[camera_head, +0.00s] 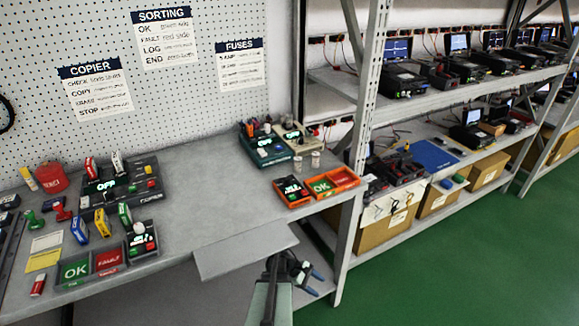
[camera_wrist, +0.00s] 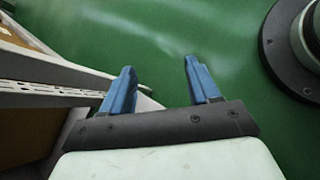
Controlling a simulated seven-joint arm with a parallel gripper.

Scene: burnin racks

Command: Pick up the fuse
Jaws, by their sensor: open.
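Two small upright cylinders, which look like fuses, stand on the bench near its right end. One is the left cylinder (camera_head: 298,163) and the other the right cylinder (camera_head: 315,159); they are too small to read any marking. No fuse shows in the wrist view.
Orange bins (camera_head: 335,183) stand in front of the cylinders, with a dark green device (camera_head: 266,150) behind left. A grey shelf panel (camera_head: 245,250) juts from the bench front. A rack post (camera_head: 362,130) rises to the right. Copier gear (camera_head: 120,180) crowds the bench's left; its middle is clear.

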